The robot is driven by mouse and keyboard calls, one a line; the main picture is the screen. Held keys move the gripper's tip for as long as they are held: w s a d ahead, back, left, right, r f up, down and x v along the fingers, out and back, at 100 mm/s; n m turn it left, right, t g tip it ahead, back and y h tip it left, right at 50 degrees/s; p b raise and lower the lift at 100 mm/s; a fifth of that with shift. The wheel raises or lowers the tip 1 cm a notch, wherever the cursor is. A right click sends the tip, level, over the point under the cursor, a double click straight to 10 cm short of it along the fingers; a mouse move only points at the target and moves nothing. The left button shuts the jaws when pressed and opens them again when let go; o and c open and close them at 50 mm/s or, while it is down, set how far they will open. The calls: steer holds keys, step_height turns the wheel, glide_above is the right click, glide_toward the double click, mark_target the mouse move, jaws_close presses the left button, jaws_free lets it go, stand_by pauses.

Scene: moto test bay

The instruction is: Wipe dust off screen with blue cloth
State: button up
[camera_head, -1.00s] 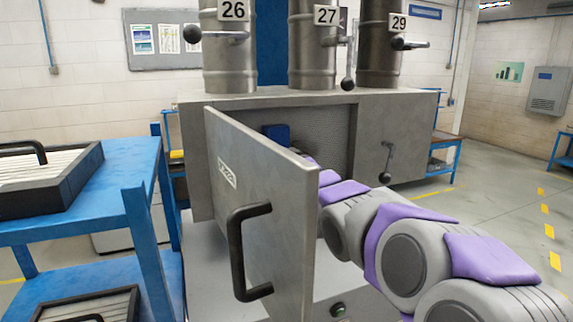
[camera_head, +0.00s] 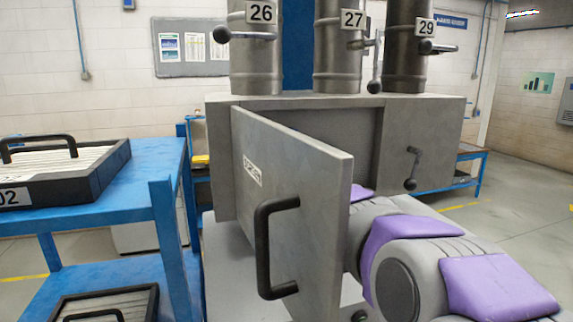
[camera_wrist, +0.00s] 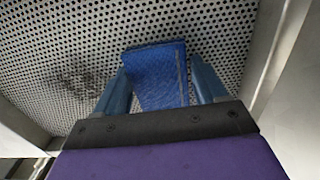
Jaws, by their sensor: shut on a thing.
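In the wrist view my gripper (camera_wrist: 158,90) is shut on the blue cloth (camera_wrist: 157,62), which is folded flat between its two blue fingers. The cloth's far edge is at or close to the perforated metal screen (camera_wrist: 220,45); I cannot tell if they touch. A dark patch of dust (camera_wrist: 78,82) lies on the screen to the left of the cloth. In the head view my arm reaches behind the open metal door (camera_head: 300,170) into the grey cabinet; the door hides my gripper, the cloth and the screen there.
The open door, with its black handle (camera_head: 264,250), stands close left of my arm. A blue rack (camera_head: 150,160) with framed filters (camera_head: 70,175) is at the left. Steel ducts (camera_head: 337,50) rise from the cabinet (camera_head: 430,135). In the wrist view a cabinet wall (camera_wrist: 280,65) is at the right.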

steer(key=w+d+p, duration=0.2)
steer(key=d+p, duration=0.5)
steer(key=w+d+p, duration=0.3)
steer(key=d+p, duration=0.4)
steer(key=d, duration=0.1)
steer(key=shift+p, duration=0.4)
stand_by(1.1)
